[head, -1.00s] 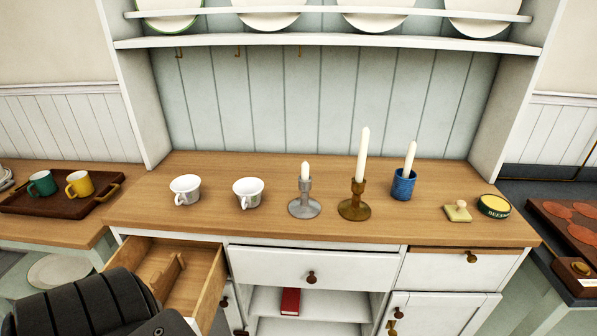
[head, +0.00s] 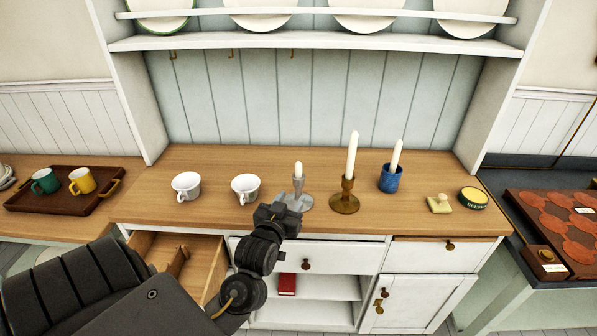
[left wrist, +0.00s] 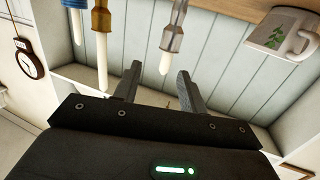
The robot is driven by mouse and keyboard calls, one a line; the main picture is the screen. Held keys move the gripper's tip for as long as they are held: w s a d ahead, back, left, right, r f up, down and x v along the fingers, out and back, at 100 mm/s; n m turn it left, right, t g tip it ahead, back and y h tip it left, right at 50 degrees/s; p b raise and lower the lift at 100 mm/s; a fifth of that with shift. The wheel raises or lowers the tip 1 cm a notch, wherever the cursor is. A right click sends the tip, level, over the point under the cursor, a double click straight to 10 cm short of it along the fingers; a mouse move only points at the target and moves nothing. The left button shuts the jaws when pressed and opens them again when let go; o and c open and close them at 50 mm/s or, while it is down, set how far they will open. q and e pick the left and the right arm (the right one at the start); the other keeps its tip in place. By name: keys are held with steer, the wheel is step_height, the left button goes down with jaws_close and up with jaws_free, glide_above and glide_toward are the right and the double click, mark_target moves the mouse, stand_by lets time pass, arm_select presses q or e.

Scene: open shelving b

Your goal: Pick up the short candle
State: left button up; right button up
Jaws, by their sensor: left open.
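The short candle (head: 298,169) is white and stands upright in a grey metal candlestick (head: 307,202) on the wooden counter. My left gripper (head: 291,200) is in front of the candlestick and partly hides it. In the left wrist view, which is turned over, my left gripper (left wrist: 158,78) is open and empty. The short candle (left wrist: 165,63) shows between the directions of its two fingers, apparently beyond the tips. I cannot tell the exact gap. My right gripper is not in view.
A brass candlestick (head: 344,204) with a tall candle (head: 351,155) stands close on the right, then a blue cup (head: 390,180) holding another candle. Two white cups (head: 186,186) stand left. An open drawer (head: 207,266) juts out below. A plate shelf (head: 310,42) is above.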

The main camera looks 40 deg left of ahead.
mark_target(298, 171)
arm_select(q)
steer(key=shift+n+t+y, duration=0.3)
steer(key=shift+y, duration=0.2)
steer(key=w+a, duration=0.1)
steer(key=w, duration=0.1)
steer(key=w+a+r, duration=0.1)
steer(key=w, duration=0.1)
steer(key=w+a+p, duration=0.1)
steer(key=w, duration=0.1)
steer(key=shift+a+r, duration=0.3)
steer(key=shift+r, duration=0.05)
steer(key=shift+w+a+r+p, duration=0.1)
steer(key=shift+w+r+p, duration=0.1)
steer(key=shift+p, duration=0.1)
steer(key=p+x, duration=0.1)
steer(key=x, duration=0.2)
steer(key=shift+w+a, duration=0.25)
steer(key=shift+a, duration=0.05)
steer(key=shift+w+a+f+p, duration=0.1)
steer(key=shift+w+a+p, duration=0.05)
steer(key=shift+w+p, duration=0.2)
steer(key=shift+w, duration=0.1)
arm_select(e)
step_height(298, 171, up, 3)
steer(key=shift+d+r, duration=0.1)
